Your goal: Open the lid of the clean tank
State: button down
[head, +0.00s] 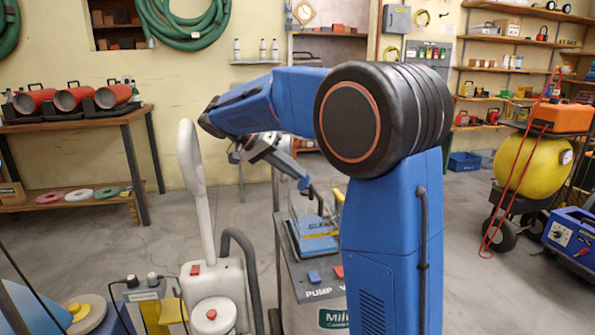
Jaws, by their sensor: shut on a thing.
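A clear box-shaped tank (316,240) with blue inside stands on top of a dark grey machine (300,270) marked "PUMP". I take it for the clean tank, but no label on it is readable. My gripper (304,184) is at the tank's upper edge, reaching down from the upper left. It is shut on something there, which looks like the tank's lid. The lid's clear outline is faint, and I cannot tell how far it is raised. My arm hides part of the tank's right side.
A blue switch (314,277) and a red switch (339,272) are on the machine's front. A white machine with a tall handle (195,180) stands close on the left. A yellow round tank (519,172) on wheels stands at right. Open floor lies behind.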

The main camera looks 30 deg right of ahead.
jog(key=shift+a+f+h, duration=0.15)
jog(key=shift+a+h, duration=0.1)
jog(key=shift+h, duration=0.15)
jog(key=c, duration=1.7)
grip_release()
notch_tip(320, 180, up, 10)
jog(key=shift+r, duration=0.1)
